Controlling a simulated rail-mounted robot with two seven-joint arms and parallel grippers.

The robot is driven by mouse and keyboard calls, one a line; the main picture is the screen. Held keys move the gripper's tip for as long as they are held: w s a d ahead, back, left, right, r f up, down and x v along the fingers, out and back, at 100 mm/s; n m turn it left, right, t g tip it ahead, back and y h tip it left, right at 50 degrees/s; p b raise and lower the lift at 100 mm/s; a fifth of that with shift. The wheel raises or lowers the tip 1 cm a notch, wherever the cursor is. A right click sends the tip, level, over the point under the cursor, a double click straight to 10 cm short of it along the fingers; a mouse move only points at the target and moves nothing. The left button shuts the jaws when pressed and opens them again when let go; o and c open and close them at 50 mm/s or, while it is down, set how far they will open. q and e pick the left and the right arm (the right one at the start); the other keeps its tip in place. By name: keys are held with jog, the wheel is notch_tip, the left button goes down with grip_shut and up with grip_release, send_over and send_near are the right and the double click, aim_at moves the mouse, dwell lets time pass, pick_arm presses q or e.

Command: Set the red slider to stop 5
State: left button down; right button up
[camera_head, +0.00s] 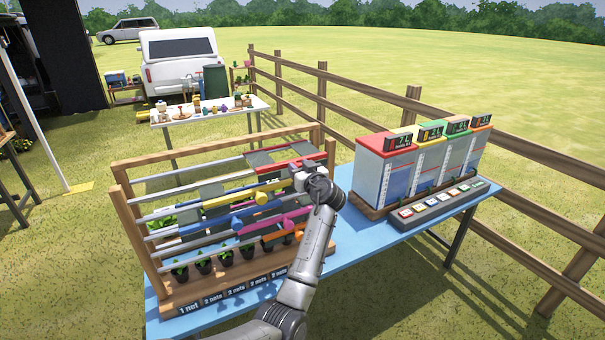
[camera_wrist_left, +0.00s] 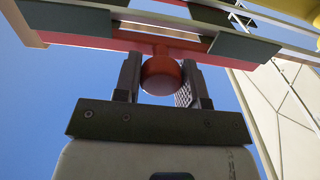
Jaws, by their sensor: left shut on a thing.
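The red slider (camera_head: 319,158) sits on the top rail of a wooden rack, toward the rail's right end. Its red bar also shows in the left wrist view (camera_wrist_left: 110,43), with a round red knob (camera_wrist_left: 161,77) hanging from it. My left gripper (camera_head: 299,170) is at the red slider's knob. In the wrist view one finger stands on each side of the knob, shut on it. In the head view the gripper and wrist hide the knob. Which numbered stop the slider is at cannot be read. My right gripper is not in view.
Below lie the yellow slider knob (camera_head: 262,198), blue knob (camera_head: 237,223), magenta knob (camera_head: 288,224) and orange knob (camera_head: 268,246). Potted plants (camera_head: 227,257) stand inside the rack. Coloured tanks (camera_head: 383,171) and a button panel (camera_head: 440,203) are to the right on the blue table (camera_head: 350,244).

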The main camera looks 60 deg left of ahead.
pick_arm(q)
jog(key=shift+w+f, duration=0.15)
jog(key=c, duration=1.1)
grip_release()
jog(key=o, duration=0.4)
jog(key=shift+w, duration=0.15)
jog(key=shift+d, duration=0.15)
jog(key=d+b, duration=0.1)
jog(key=d, duration=1.2)
jog(key=shift+w+d+b, duration=0.15)
jog(key=shift+d+b, duration=0.15)
jog(key=shift+d, duration=0.05)
